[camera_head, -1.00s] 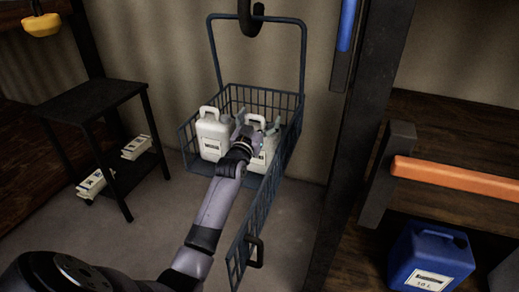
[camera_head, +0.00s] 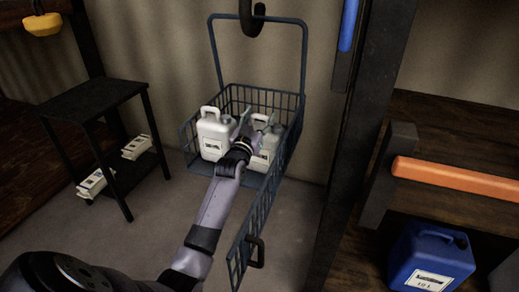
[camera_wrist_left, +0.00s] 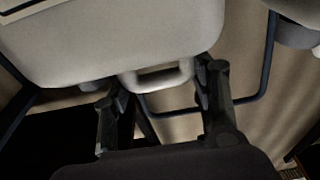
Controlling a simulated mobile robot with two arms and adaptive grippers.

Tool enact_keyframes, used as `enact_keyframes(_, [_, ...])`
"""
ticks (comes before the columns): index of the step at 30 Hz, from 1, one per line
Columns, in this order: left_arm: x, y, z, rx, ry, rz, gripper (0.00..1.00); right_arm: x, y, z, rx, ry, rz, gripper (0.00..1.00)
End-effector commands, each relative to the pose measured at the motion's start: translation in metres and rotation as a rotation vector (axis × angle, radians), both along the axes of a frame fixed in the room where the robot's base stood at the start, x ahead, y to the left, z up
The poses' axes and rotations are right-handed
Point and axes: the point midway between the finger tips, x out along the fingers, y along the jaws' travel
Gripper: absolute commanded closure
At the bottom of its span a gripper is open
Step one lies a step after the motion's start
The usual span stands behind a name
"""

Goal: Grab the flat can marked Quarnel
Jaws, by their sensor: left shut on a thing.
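Two whitish cans stand side by side in a blue wire basket (camera_head: 198,172). The left can (camera_head: 211,137) has a handle and a dark-printed label. The right can (camera_head: 266,153) is partly hidden by my left gripper (camera_head: 254,127). Their label text is too small to read, so I cannot tell which is marked Quarnel. In the left wrist view a pale can body (camera_wrist_left: 110,45) fills the top, and my left gripper (camera_wrist_left: 160,82) is shut on its handle. From the head view this looks like the right can. My right gripper is in neither view.
The basket's open gate panel (camera_head: 250,232) juts toward me, right of my arm. A dark post (camera_head: 352,150) stands to the right, beside an orange bar (camera_head: 455,175) and a blue can (camera_head: 430,258). A black side table (camera_head: 90,101) stands left.

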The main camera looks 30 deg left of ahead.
Motion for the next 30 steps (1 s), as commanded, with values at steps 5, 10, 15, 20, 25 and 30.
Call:
enact_keyframes(5, [0.001,-0.005,-0.001,-0.004,0.001,-0.009,0.95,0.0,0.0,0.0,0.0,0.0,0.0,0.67])
enact_keyframes(10, [0.002,-0.006,-0.001,-0.004,0.001,-0.01,0.95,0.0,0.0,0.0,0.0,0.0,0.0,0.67])
enact_keyframes(15, [0.002,-0.006,0.005,-0.004,-0.001,-0.01,0.95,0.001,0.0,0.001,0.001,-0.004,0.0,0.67])
enact_keyframes(20, [0.002,-0.006,0.023,-0.007,-0.005,-0.01,0.95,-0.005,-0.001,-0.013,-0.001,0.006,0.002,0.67])
enact_keyframes(25, [-0.01,-0.009,0.035,-0.006,-0.001,-0.011,0.95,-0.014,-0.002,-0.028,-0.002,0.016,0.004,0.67])
enact_keyframes(30, [-0.039,-0.015,0.035,-0.009,0.0,-0.01,0.95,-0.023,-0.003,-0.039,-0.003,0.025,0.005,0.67])
